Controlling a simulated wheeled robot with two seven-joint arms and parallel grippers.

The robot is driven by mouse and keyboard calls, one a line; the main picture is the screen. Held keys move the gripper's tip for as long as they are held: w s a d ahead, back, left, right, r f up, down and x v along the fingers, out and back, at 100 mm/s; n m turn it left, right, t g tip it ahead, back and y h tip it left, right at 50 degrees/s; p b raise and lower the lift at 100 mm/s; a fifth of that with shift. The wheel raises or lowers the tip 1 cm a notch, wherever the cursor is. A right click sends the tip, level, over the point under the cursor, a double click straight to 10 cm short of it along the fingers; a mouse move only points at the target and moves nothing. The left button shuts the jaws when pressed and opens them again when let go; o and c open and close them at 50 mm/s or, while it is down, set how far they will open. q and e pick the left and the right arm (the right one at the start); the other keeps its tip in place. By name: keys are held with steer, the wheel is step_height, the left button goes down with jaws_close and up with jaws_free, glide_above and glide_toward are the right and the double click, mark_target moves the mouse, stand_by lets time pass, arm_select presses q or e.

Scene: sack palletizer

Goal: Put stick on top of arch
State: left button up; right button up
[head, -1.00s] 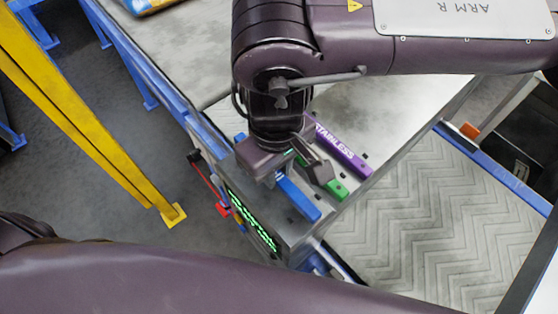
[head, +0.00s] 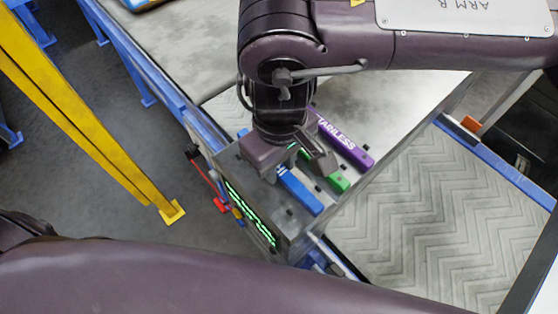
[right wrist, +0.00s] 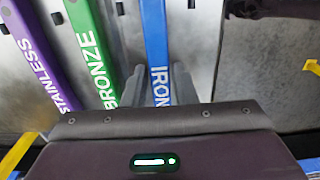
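Three stick-like bars lie side by side on a grey metal rack top. They are a blue bar marked IRON (head: 300,191), a green bar marked BRONZE (head: 339,182) and a purple bar marked STAINLESS (head: 345,142). They also show in the right wrist view as blue (right wrist: 155,40), green (right wrist: 92,50) and purple (right wrist: 35,55). My right gripper (head: 292,165) is low over the blue bar, its fingers apart on either side of it. I cannot tell whether they touch it. My left gripper is out of view. I cannot make out an arch.
The rack (head: 279,222) has a green lit display on its front side. A grey table surface (head: 180,45) lies behind it. A chevron-patterned belt or plate (head: 410,225) is at right. A yellow post (head: 95,115) stands at left on the floor.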

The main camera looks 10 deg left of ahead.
steer(key=o, duration=0.4)
steer(key=shift+s+a, duration=0.1)
steer(key=shift+s, duration=0.05)
steer(key=shift+r, duration=0.3)
step_height(320, 180, up, 7)
steer(key=shift+r+b, duration=0.1)
steer(key=shift+b, duration=0.65)
